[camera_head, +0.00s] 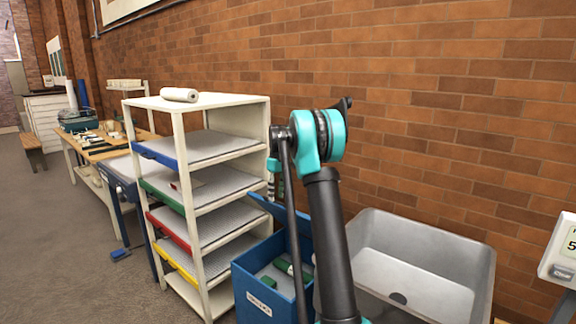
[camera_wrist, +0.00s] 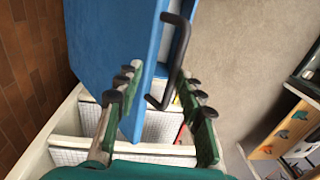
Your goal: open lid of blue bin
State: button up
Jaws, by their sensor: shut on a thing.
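The blue bin (camera_head: 258,306) stands at the lower centre of the head view, with a white label on its front. Its blue lid (camera_head: 268,208) is raised, and the bin's inside shows, with green things in it. My arm covers part of the bin and lid. In the wrist view the lid (camera_wrist: 108,40) fills the upper left, and its black handle (camera_wrist: 178,62) sticks out at its edge. My gripper (camera_wrist: 160,84) has its fingers on both sides of the lid edge and handle and is shut on the handle; the exact contact is unclear.
A white shelf rack (camera_head: 234,101) with several coloured-edge trays stands left of the bin. A grey sink-like basin (camera_head: 478,275) is at the right, close to my arm. A brick wall (camera_head: 430,110) is behind. Open floor (camera_head: 50,230) lies at the left.

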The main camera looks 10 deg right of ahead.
jog(key=w+d+r, duration=0.3)
jog(key=d+r, duration=0.1)
jog(key=r, duration=0.3)
jog(key=w+d+r, duration=0.3)
jog(key=d+r, duration=0.1)
jog(key=r, duration=0.4)
jog(key=shift+w+d, duration=0.15)
jog(key=shift+d, duration=0.25)
dwell(1.2)
dwell(0.3)
